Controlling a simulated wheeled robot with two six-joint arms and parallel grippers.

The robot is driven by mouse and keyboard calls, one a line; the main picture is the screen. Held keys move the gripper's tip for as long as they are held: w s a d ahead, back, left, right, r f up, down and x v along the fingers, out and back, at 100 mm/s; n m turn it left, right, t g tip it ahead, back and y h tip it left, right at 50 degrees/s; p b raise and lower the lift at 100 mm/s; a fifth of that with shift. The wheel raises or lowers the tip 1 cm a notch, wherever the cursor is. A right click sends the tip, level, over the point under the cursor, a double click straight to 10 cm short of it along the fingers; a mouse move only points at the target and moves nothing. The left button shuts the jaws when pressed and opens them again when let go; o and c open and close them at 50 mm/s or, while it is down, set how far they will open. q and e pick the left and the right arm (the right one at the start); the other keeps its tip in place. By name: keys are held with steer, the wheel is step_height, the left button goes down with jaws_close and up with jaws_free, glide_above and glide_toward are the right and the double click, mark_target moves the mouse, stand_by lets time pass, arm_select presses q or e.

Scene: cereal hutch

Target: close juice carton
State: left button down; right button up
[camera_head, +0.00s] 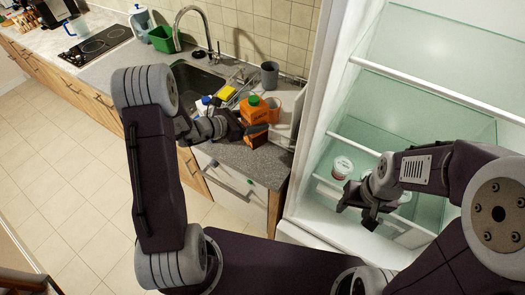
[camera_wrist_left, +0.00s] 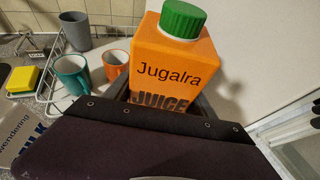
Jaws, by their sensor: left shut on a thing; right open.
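The orange juice carton (camera_head: 260,113) stands upright at the counter's end, beside the sink and close to the fridge. Its green cap (camera_head: 253,100) sits on its top; the cap also shows in the left wrist view (camera_wrist_left: 184,18). My left gripper (camera_head: 246,130) is shut on the juice carton, whose orange body fills the middle of the left wrist view (camera_wrist_left: 172,65). The carton's lower part is hidden by the gripper. My right gripper (camera_head: 362,208) is open and empty in front of the open fridge, away from the carton.
A dish rack with a grey cup (camera_head: 269,75), a teal mug (camera_wrist_left: 73,73) and an orange mug (camera_wrist_left: 116,65) is behind the carton. A yellow sponge (camera_head: 228,93) and a milk carton (camera_wrist_left: 22,135) are to its left. A white tub (camera_head: 342,166) stands in the fridge.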

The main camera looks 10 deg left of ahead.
mark_target(247, 141)
arm_select(q)
steer(key=shift+s+a+r, duration=0.25)
steer(key=shift+s+a, duration=0.15)
steer(key=shift+s, duration=0.15)
steer(key=f, duration=0.3)
steer(key=f+p, duration=0.1)
steer(key=f, duration=0.1)
steer(key=shift+w+d, duration=0.25)
steer(key=shift+w, duration=0.1)
steer(key=shift+a+f, duration=0.1)
steer(key=shift+f, duration=0.25)
steer(key=shift+s+a+f, duration=0.1)
steer(key=shift+s, duration=0.05)
arm_select(e)
steer(key=shift+s+a+r, duration=0.3)
steer(key=shift+s+r, duration=0.1)
steer(key=shift+r, duration=0.2)
arm_select(q)
steer(key=shift+f, duration=0.45)
step_height(247, 141, down, 3)
steer(key=shift+f+p, duration=0.2)
steer(key=shift+p, duration=0.2)
arm_select(e)
steer(key=shift+r, duration=0.35)
